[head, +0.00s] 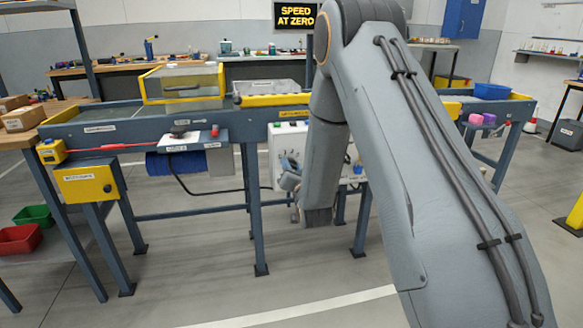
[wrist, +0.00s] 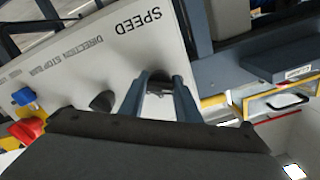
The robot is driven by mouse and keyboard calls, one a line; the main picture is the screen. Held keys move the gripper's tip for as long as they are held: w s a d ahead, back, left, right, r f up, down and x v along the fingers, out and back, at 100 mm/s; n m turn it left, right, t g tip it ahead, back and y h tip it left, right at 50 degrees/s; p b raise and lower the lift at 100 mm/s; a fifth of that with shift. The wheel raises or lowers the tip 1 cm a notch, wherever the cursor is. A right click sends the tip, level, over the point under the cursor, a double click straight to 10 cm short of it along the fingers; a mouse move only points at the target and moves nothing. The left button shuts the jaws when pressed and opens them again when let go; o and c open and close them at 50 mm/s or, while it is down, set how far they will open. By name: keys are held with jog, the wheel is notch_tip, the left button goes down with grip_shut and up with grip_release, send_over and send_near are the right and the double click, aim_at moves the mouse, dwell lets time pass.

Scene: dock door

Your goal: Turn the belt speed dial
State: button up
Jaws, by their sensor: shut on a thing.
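The white control panel (wrist: 110,60) fills the upper left of the wrist view, with the word SPEED on it. My gripper (wrist: 160,84) is over the panel just below that word. Its two fingers are shut on the speed dial, which is mostly hidden between them; a small dark part shows there. In the head view the panel (head: 281,143) is under the conveyor, partly covered by my arm, and my gripper (head: 290,181) is partly hidden at its lower front. A display (head: 296,16) on the back wall reads SPEED AT ZERO.
Beside the dial on the panel are a dark knob (wrist: 102,100), a blue knob (wrist: 25,96) and a red button (wrist: 27,130). The conveyor frame (head: 240,122) runs above the panel, with legs below. A yellow-framed clear box (head: 183,83) stands on it. Floor in front is clear.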

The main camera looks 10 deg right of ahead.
jog(key=o, duration=1)
jog(key=shift+o, duration=0.2)
jog(key=s+p, duration=0.1)
jog(key=s, duration=0.6)
jog(key=shift+s, duration=0.4)
